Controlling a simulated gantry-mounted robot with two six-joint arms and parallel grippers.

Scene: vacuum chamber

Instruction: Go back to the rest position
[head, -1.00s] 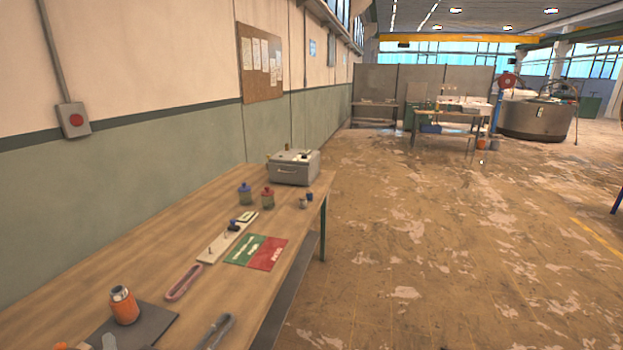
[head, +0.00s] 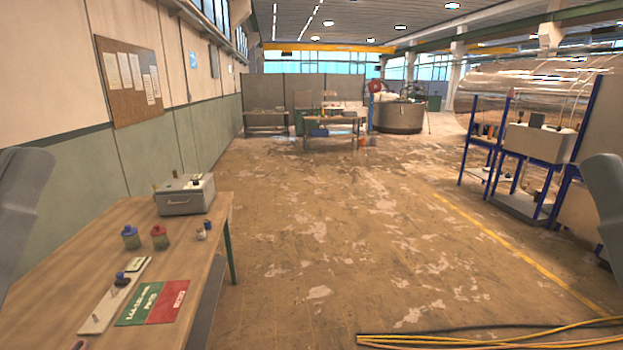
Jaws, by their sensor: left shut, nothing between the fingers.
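Grey rounded parts of my own arms stand at the left and right edges of the head view. The left one is cut off by the picture edge beside the workbench (head: 60,280), and the right one by the right edge. No fingers or fingertips of either gripper show. Nothing held can be seen.
The bench carries a grey metal box (head: 186,195), a blue-lidded jar (head: 130,238), a red-lidded jar (head: 160,238), a pale board (head: 113,300), a green mat (head: 150,305) and a red mat (head: 170,300). Cables (head: 480,332) lie on the floor. Blue-framed racks (head: 500,150) stand right. Middle floor is clear.

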